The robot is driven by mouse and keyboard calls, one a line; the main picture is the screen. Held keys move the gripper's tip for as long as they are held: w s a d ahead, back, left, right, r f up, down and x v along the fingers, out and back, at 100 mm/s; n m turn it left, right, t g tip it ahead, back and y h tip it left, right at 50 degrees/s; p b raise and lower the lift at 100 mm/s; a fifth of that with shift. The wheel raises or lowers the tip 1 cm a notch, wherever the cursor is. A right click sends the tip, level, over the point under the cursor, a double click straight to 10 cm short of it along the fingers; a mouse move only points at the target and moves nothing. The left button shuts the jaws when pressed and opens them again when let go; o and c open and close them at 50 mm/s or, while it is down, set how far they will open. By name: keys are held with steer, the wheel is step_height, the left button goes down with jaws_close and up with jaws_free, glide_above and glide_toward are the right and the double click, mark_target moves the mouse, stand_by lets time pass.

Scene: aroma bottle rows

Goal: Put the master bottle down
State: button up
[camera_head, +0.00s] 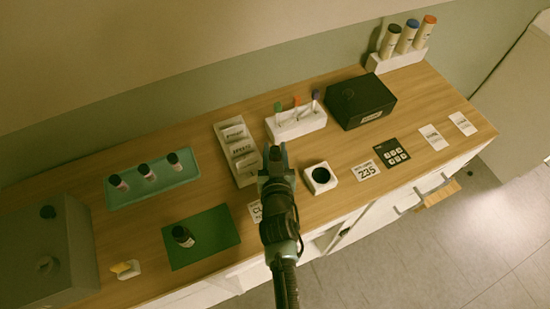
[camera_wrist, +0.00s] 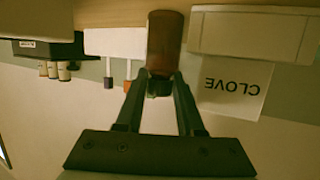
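My gripper (camera_head: 276,156) is above the worktop, in front of the white label holder. In the wrist view, which is upside down, my gripper (camera_wrist: 159,82) has its two fingers closed on the dark-capped end of a brown bottle (camera_wrist: 165,42), taken as the master bottle. In the head view the bottle is mostly hidden by my gripper. I cannot tell whether its base touches anything.
A white block with a round dark recess (camera_head: 320,178) stands just right of my gripper. A dark bottle (camera_head: 183,236) stands on a green mat (camera_head: 215,228). Three bottles stand on a green tray (camera_head: 122,195). A white tester rack (camera_head: 297,124) and black box (camera_head: 361,102) are behind.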

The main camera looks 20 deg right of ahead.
jaws_close()
